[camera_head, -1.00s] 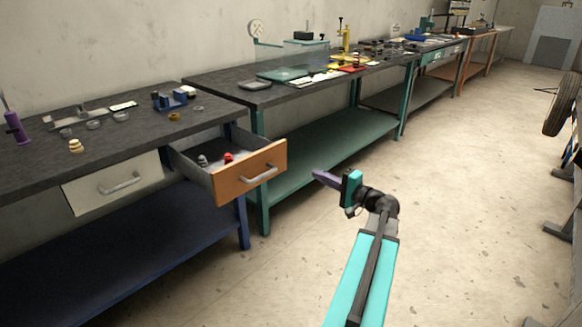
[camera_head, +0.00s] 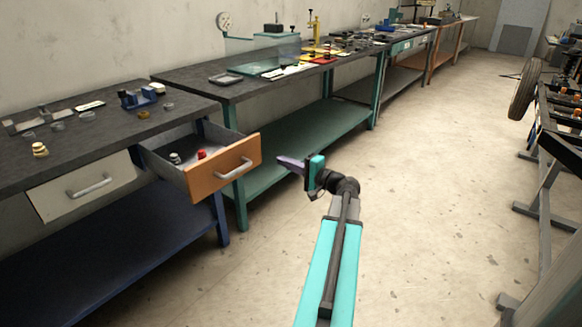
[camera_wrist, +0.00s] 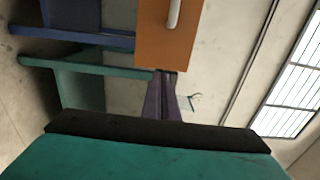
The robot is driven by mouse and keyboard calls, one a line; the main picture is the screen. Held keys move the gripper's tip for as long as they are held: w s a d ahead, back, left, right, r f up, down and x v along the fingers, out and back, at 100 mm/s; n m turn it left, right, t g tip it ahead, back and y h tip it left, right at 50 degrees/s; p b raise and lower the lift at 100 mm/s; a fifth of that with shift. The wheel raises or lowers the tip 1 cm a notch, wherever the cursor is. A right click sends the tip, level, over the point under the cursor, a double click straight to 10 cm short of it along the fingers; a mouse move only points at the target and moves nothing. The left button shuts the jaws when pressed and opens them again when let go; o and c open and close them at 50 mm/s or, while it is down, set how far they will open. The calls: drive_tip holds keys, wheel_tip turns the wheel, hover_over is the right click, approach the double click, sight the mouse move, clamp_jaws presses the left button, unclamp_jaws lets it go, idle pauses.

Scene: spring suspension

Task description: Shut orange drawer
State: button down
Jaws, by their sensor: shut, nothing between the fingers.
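The orange drawer (camera_head: 224,172) stands pulled out from the dark-topped workbench at the left. Its front has a grey bar handle (camera_head: 234,168), and small parts, one red, lie inside. My gripper (camera_head: 280,160) is shut and empty, in the air just right of the drawer front, its purple fingers pointing toward it. In the wrist view the orange drawer front (camera_wrist: 165,40) and its pale handle (camera_wrist: 174,14) show at the top, beyond the shut fingers (camera_wrist: 165,75). I see no clear contact between the fingers and the drawer.
A white drawer (camera_head: 84,186) beside it is closed. The bench top (camera_head: 70,150) carries small parts. A green-legged bench (camera_head: 300,140) stands behind. A black rack with a wheel (camera_head: 525,90) is at the right. The floor (camera_head: 420,190) between is clear.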

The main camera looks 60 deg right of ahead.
sight(259, 151)
drive_tip(key=w, duration=0.6)
drive_tip(key=w+b, duration=0.1)
drive_tip(key=w, duration=0.2)
drive_tip(key=shift+d, duration=0.3)
